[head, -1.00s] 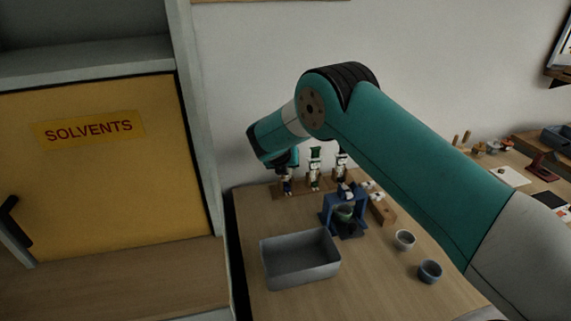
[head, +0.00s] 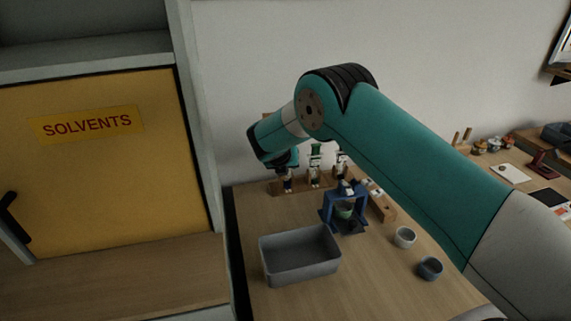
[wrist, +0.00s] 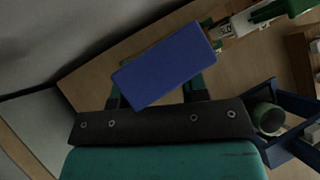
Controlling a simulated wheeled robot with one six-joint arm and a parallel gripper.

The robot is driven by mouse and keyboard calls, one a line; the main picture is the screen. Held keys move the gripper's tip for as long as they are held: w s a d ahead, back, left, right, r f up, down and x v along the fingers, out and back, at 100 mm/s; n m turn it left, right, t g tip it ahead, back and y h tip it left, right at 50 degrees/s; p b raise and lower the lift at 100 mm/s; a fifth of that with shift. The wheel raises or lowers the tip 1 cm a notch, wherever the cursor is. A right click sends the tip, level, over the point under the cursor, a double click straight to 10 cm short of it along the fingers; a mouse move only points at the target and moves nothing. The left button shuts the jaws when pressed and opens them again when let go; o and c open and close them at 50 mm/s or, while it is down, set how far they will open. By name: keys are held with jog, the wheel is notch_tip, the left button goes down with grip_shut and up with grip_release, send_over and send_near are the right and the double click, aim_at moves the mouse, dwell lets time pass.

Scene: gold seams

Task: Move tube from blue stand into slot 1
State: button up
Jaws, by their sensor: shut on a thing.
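My gripper (head: 286,168) is at the left end of a wooden rack (head: 309,187) at the back of the table. In the wrist view, a blue block-shaped piece (wrist: 168,58) fills the space between the two fingers of my gripper (wrist: 155,92); I take it as the top of the tube, whose lower part it hides. The blue stand (head: 360,208) is to the right, in front of the rack, with a green round thing (head: 344,211) inside it. It also shows at the right of the wrist view (wrist: 290,106). Slot 1 cannot be made out.
Other green-topped pieces (head: 315,166) stand at the rack, right beside my gripper. A grey bin (head: 300,268) is at the front left. Two small cups (head: 404,238) (head: 430,268) are at the right. A yellow solvents cabinet (head: 100,180) borders the left.

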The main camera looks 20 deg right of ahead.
jog(key=shift+f+b, duration=0.4)
jog(key=shift+f, duration=0.4)
dwell(0.5)
jog(key=o, duration=1.2)
jog(key=shift+o, duration=0.2)
jog(key=shift+r, duration=0.1)
jog(key=p+v, duration=1)
jog(key=v, duration=0.3)
dwell(0.6)
